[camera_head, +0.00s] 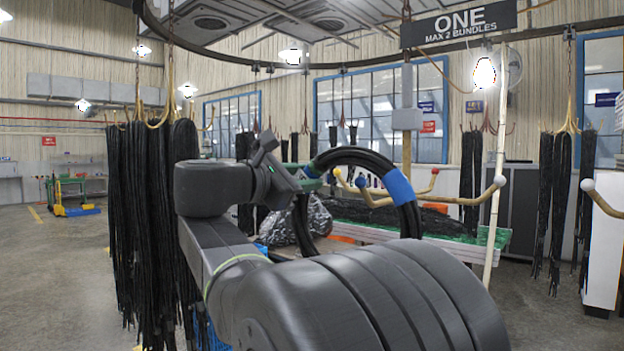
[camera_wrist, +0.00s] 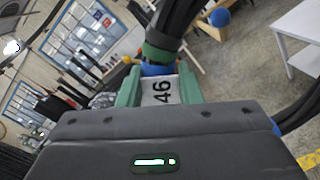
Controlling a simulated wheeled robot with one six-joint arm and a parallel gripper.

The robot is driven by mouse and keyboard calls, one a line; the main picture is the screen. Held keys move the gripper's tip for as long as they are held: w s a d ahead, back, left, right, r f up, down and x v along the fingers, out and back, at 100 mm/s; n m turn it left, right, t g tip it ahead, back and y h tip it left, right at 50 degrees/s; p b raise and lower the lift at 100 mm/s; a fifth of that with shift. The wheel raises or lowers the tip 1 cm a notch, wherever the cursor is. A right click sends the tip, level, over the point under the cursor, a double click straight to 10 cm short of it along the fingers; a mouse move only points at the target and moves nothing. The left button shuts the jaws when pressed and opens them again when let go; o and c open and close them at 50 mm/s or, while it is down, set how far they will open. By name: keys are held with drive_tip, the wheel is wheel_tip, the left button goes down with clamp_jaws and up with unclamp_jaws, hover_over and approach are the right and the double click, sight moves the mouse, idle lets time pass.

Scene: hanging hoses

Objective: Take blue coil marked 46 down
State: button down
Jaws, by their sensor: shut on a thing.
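A black hose coil with a blue band (camera_head: 398,188) is held up in the middle of the head view. My gripper (camera_head: 312,173) is shut on the coil's upper left side. In the wrist view, my gripper's green fingers (camera_wrist: 160,88) close on a white tag reading 46, with blue wrap just beyond it. The black coil (camera_wrist: 182,22) runs up from there. The lower part of the coil is hidden behind my arm in the head view. I cannot tell whether the coil touches a peg behind it.
A stand with ball-tipped pegs (camera_head: 378,200) is behind the coil, with a pale pole (camera_head: 497,150) to its right. Black hose bundles (camera_head: 150,220) hang close on the left. A ONE MAX 2 BUNDLES sign (camera_head: 459,25) hangs above. Floor (camera_head: 50,270) at left is open.

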drive_tip(key=p+v, duration=0.1)
drive_tip(key=v, duration=1)
drive_tip(key=shift+s+d, duration=0.2)
drive_tip(key=shift+s, duration=0.2)
idle(0.3)
